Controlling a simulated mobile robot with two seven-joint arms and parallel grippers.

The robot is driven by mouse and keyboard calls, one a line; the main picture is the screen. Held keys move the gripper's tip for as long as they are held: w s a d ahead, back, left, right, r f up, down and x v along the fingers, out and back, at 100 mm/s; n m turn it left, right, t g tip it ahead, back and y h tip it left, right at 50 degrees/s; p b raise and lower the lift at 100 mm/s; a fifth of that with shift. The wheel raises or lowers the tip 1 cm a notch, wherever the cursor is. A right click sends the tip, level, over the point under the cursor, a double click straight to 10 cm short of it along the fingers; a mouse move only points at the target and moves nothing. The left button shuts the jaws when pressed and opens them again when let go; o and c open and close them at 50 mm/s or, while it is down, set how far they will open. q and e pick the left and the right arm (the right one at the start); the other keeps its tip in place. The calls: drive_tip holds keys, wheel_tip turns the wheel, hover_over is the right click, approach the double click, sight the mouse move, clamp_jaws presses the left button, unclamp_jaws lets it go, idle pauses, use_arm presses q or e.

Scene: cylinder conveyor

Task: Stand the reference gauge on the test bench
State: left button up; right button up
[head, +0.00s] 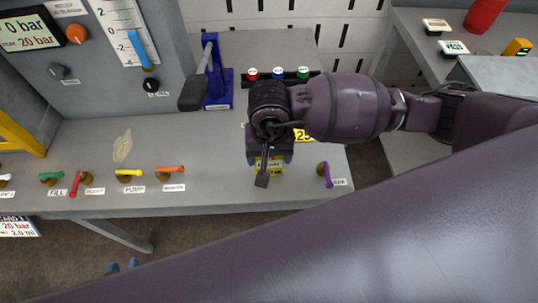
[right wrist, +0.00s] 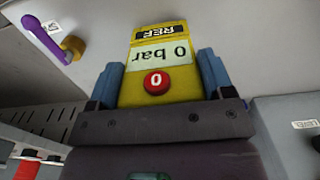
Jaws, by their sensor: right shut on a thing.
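The reference gauge is a yellow block with a "REF" label, a "0 bar" display and a red button; it fills the middle of the right wrist view (right wrist: 130,95). In the head view its yellow body (head: 277,166) shows just below my right wrist, over the front edge of the grey test bench (head: 220,140). My right gripper (right wrist: 160,80) is shut on the gauge, one blue finger on each side. I cannot tell whether the gauge touches the bench.
A purple-handled valve (head: 326,174) stands right of the gauge. Several coloured valves (head: 130,174) line the bench's front left. A blue stand with a lever (head: 217,85) and a button strip (head: 278,77) sit behind. A yellow label (head: 303,136) lies beside my wrist.

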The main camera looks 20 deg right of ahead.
drive_tip(key=shift+f, duration=0.5)
drive_tip(key=shift+f, duration=0.1)
drive_tip(key=o, duration=0.8)
drive_tip(key=shift+f, duration=0.15)
drive_tip(key=o, duration=0.5)
drive_tip(key=shift+r, duration=0.35)
wheel_tip(320, 180, up, 12)
drive_tip(key=shift+f+p, duration=0.1)
drive_tip(key=shift+p, duration=0.3)
